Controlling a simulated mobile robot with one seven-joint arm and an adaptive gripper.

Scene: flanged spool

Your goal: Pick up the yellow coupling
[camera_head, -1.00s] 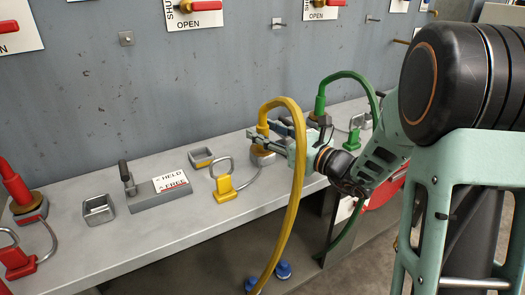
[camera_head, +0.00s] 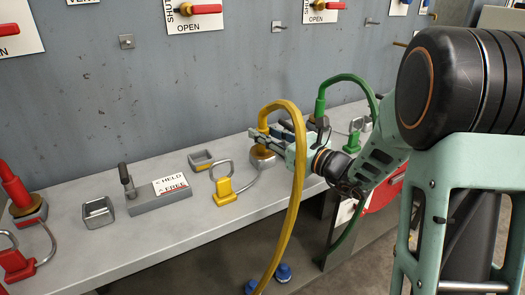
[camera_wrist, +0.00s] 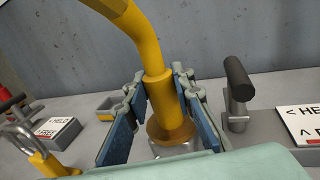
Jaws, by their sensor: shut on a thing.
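The yellow coupling (camera_wrist: 168,105) stands upright at the end of a thick yellow hose, with a brass flange (camera_wrist: 166,134) at its foot. My gripper (camera_wrist: 161,88) has its two blue-padded fingers on either side of the coupling, closed on it above the flange. In the head view my gripper (camera_head: 257,137) reaches in from the right and partly hides the coupling (camera_head: 263,123). I cannot tell whether there is a gap between flange and fitting.
The yellow hose (camera_head: 295,190) arches over my gripper and hangs past the bench front. A green hose (camera_head: 350,76) is close behind on the right. The wall is behind.

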